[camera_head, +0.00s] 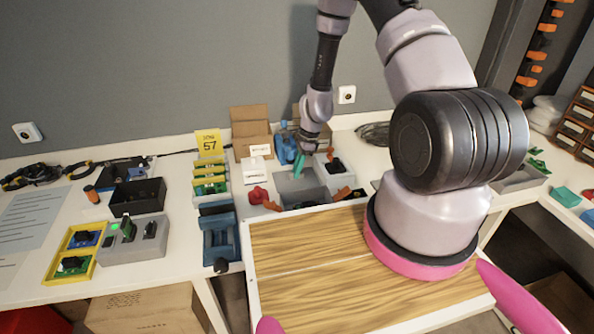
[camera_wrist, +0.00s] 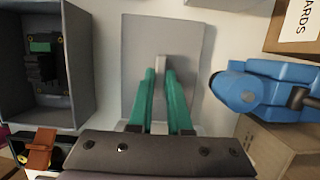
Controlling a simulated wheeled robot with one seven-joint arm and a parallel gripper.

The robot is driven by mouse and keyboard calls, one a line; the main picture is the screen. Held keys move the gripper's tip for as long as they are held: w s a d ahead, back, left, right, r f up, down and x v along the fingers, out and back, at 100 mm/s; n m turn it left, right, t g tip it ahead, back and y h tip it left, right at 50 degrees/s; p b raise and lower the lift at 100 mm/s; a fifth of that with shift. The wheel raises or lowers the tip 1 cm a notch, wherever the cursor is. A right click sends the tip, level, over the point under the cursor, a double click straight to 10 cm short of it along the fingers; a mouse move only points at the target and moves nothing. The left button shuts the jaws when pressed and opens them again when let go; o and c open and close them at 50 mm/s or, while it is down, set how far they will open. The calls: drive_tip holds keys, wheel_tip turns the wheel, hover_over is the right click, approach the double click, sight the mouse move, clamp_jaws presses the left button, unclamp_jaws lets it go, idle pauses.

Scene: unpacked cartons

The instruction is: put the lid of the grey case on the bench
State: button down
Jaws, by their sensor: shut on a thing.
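The lid is a flat grey plate with a raised grip bar, seen in the wrist view (camera_wrist: 190,42) and under my gripper in the head view (camera_head: 296,187). My gripper (camera_wrist: 163,80) has its teal fingers closed on the lid's bar; the fingers also show in the head view (camera_head: 299,168). The open grey case (camera_wrist: 80,65) stands left of the lid in the wrist view, with a dark and green part inside. Whether the lid touches the bench (camera_wrist: 105,30) is unclear.
A blue device (camera_wrist: 250,90) stands close to the lid, on its right in the wrist view. Cardboard boxes (camera_head: 250,122) stand behind. A red part (camera_head: 258,195) and orange pieces lie near. A blue tray (camera_head: 219,236) and a wood-topped surface (camera_head: 310,270) are nearer me.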

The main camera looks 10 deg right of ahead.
drive_tip(key=shift+f, duration=0.25)
drive_tip(key=c, duration=0.9)
unclamp_jaws()
drive_tip(key=shift+o, duration=0.2)
drive_tip(key=v, duration=1.3)
wheel_tip(320, 180, up, 14)
drive_tip(key=n+t, duration=0.2)
drive_tip(key=n, duration=0.1)
hover_over(306, 177)
drive_tip(key=s+r+n+t, duration=0.1)
drive_tip(key=s+r+n, duration=0.35)
drive_tip(key=r, duration=0.75)
drive_tip(key=s+d+r+n+t+h, duration=0.1)
drive_tip(key=s+r+n+t, duration=0.3)
drive_tip(key=s+r, duration=1)
drive_tip(key=s+d+n, duration=0.1)
drive_tip(key=s+n, duration=0.1)
drive_tip(key=s, duration=0.2)
